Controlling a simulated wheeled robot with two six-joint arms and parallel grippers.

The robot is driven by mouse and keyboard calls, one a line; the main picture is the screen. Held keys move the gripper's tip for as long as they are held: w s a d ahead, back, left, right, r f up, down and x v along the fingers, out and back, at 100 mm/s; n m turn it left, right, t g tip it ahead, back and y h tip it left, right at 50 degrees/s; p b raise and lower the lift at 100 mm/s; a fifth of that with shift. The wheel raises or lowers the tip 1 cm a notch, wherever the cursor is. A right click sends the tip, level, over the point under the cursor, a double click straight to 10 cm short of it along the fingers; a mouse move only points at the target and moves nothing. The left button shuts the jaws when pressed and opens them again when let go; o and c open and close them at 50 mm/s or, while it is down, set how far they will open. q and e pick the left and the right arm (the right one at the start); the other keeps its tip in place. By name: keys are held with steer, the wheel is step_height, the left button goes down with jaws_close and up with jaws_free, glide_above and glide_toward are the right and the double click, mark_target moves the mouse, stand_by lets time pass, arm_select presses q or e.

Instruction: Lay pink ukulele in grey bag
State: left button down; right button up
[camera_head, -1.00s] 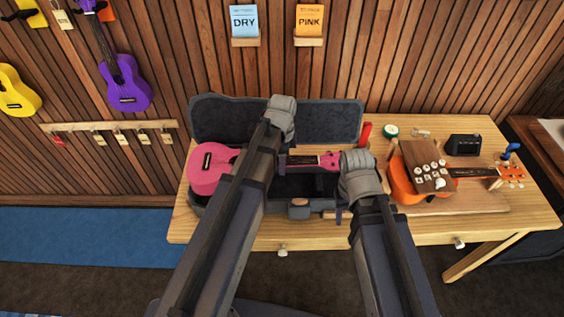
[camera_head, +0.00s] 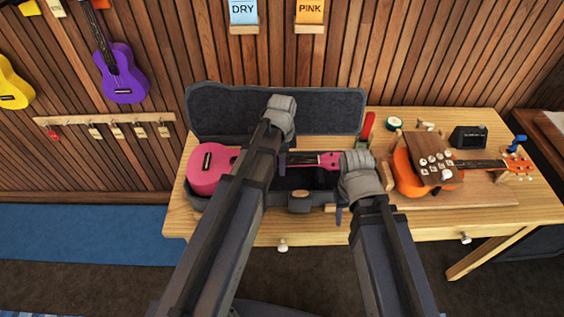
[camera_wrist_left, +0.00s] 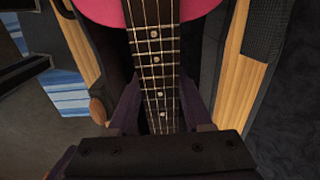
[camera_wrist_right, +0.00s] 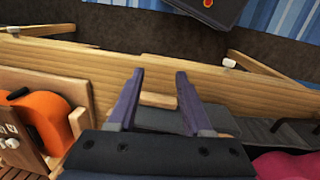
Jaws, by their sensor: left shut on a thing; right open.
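The pink ukulele (camera_head: 208,170) lies across the open grey bag (camera_head: 325,108), its body at the left and its headstock (camera_head: 330,161) at the right. The bag's lid stands up behind it. My left gripper (camera_wrist_left: 163,105) is shut on the ukulele's neck, with a finger on each side of the fretboard in the left wrist view; my left arm hides part of the neck in the head view. My right gripper (camera_wrist_right: 160,75) is open and empty, near the headstock end in the head view. I cannot tell whether the ukulele touches the bag's bottom.
An orange ukulele (camera_head: 403,176) with a wooden block of knobs on it lies at the table's right. A green tape roll (camera_head: 394,125), a red item (camera_head: 367,127) and a black box (camera_head: 468,138) stand behind.

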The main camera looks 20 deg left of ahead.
arm_select(q)
steer(key=shift+f, duration=0.4)
steer(key=shift+f+b, duration=2.2)
steer(key=shift+b, duration=0.2)
steer(key=shift+c, duration=1.2)
jaws_free()
steer(key=shift+r, duration=0.1)
steer(key=shift+r+p, duration=1)
steer(key=shift+p, duration=0.05)
steer(key=shift+r, duration=0.1)
